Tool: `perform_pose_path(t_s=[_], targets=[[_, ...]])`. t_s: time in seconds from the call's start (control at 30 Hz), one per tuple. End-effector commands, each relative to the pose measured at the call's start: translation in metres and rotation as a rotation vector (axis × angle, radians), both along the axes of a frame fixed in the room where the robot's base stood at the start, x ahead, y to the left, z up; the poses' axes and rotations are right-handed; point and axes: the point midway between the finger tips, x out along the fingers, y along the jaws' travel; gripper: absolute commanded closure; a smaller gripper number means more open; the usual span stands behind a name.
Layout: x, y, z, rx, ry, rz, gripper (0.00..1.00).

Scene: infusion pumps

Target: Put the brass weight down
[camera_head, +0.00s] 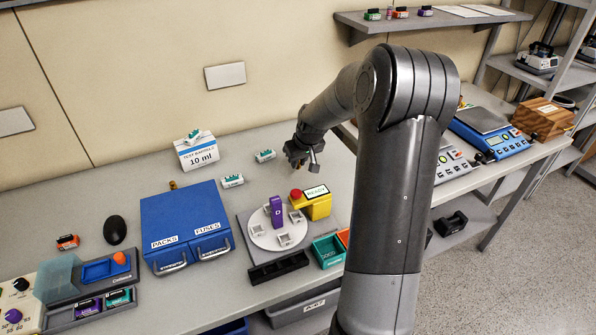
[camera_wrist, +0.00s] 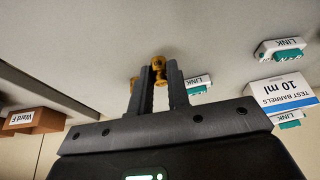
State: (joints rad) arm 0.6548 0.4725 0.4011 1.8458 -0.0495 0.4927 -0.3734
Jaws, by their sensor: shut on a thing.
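My gripper (camera_head: 303,158) is over the back of the bench, right of the white TEST BARRELS box. In the wrist view its two fingers (camera_wrist: 160,75) are closed around a small brass weight (camera_wrist: 158,63), whose knobbed end shows between the fingertips. In the head view the held weight cannot be made out. I cannot tell whether it touches the bench. In the wrist view another brass-coloured piece (camera_wrist: 133,83) shows beside one finger, mostly hidden behind it.
The TEST BARRELS box (camera_head: 197,150) and white-and-teal LINK modules (camera_head: 265,155) stand near my gripper. A yellow READY unit (camera_head: 313,204) and round dial plate (camera_head: 278,228) are in front. A blue scale (camera_head: 487,133) is at right, partly beyond my arm. Bare bench surrounds the gripper.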

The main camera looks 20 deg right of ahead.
Motion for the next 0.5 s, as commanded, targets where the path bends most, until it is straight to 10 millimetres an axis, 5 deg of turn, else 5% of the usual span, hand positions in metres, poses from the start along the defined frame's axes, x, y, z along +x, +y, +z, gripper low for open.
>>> perform_pose_path(t_s=[0.5], targets=[[0.003,0.002,-0.043,-0.002,-0.001,-0.001,1.00]])
